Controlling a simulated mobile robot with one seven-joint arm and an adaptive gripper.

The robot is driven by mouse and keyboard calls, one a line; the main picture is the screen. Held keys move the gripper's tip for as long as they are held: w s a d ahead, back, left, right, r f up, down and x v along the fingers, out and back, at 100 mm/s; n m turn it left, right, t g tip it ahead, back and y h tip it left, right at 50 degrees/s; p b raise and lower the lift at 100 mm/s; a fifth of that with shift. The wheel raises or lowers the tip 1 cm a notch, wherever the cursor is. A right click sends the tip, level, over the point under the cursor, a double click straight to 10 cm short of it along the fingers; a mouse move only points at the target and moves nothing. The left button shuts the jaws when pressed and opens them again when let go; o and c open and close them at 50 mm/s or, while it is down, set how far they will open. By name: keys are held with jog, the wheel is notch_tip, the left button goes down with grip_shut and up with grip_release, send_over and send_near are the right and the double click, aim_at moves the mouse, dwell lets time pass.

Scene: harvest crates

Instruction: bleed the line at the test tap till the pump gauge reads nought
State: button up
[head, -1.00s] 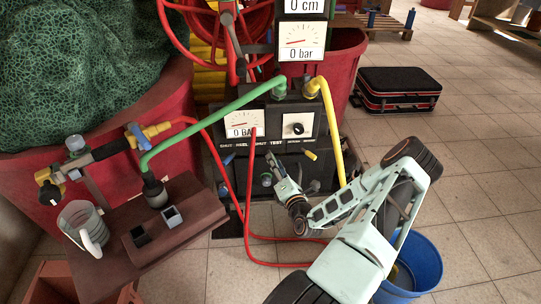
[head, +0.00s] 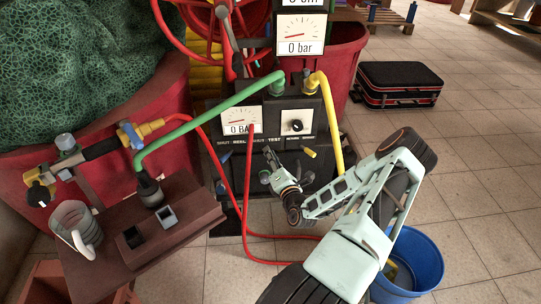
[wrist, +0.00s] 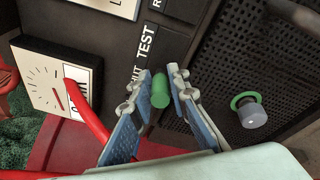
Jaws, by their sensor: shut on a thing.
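My gripper (wrist: 160,80) is closed around a short green handle (wrist: 160,92) under the word TEST on the pump panel (wrist: 115,55). One finger lies on each side of it. In the head view my gripper (head: 267,165) is at the panel's lower front, and it hides the handle there. The lower panel gauge (head: 238,121) reads "0 BAR", the end of the word partly hidden by a red hose. It also shows in the wrist view (wrist: 45,82), its number partly covered. The upper gauge (head: 301,34) reads "0 bar".
A green hose (head: 215,108), a yellow hose (head: 331,125) and a red hose (head: 246,190) run close around the panel. A grey knob with a green collar (wrist: 252,112) sits right of my gripper. A blue bucket (head: 418,268) stands at lower right. The right floor is mostly clear.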

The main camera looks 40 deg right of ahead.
grip_shut()
jog(key=h+p, duration=0.1)
jog(key=m+p, duration=0.1)
jog(key=shift+w+a+r+g+h+p, duration=0.2)
jog(key=shift+a+r+g+h+p, duration=0.15)
jog(key=shift+g+h+p, duration=0.05)
jog(key=shift+w+a+f+m+g+h+p, duration=0.1)
jog(key=shift+w+a+m+g+h+p, duration=0.05)
jog(key=shift+m+g+h+p, duration=0.65)
jog(key=shift+w+a+m+g+h+p, duration=0.15)
jog(key=shift+m+g+h+p, duration=0.3)
jog(key=shift+m+h+p, duration=0.5)
jog(key=shift+w+a+f+m+g+h+p, duration=0.1)
jog(key=shift+a+m+g+h+p, duration=0.1)
jog(key=shift+m+g+h+p, duration=0.65)
jog(key=shift+n, duration=0.3)
jog(key=o, duration=0.7)
grip_release()
jog(key=shift+f, duration=0.1)
